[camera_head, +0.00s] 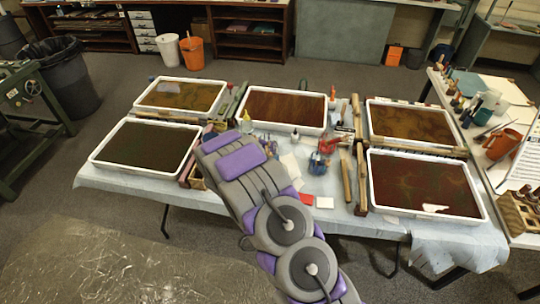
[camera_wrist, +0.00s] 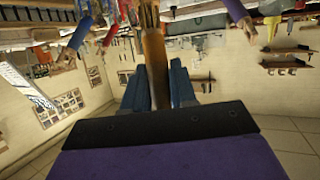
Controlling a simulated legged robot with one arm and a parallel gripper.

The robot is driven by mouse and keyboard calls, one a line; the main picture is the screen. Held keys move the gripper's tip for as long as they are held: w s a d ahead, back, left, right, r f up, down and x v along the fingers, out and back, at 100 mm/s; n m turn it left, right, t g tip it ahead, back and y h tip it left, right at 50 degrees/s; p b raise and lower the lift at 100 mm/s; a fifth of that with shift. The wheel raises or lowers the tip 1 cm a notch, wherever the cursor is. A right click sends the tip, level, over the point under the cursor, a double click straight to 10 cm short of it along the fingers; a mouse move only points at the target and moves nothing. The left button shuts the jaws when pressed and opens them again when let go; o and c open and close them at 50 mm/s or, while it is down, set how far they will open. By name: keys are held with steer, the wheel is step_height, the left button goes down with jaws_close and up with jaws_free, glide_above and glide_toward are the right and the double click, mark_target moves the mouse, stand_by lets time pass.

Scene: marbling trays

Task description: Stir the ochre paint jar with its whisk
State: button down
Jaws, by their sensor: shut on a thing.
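In the wrist view, the two blue fingers of my gripper (camera_wrist: 158,84) are closed on the orange-brown handle of a whisk (camera_wrist: 152,48). The whisk runs up between the fingers, and its far end spreads into thin strands at the top edge. In the head view, my grey and purple arm reaches over the middle of the covered table and hides the gripper and whisk. A cluster of small red and blue paint containers (camera_head: 322,152) stands right of the arm. I cannot make out the ochre jar in either view.
White-rimmed marbling trays stand around the table, including front left (camera_head: 92,157), front right (camera_head: 376,196) and back middle (camera_head: 243,117). Wooden bars (camera_head: 346,176) lie beside the right trays. The wrist view appears upside down.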

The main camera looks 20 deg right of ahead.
steer(key=shift+f+b, duration=0.35)
steer(key=shift+f, duration=2.25)
steer(key=shift+w+d, duration=0.1)
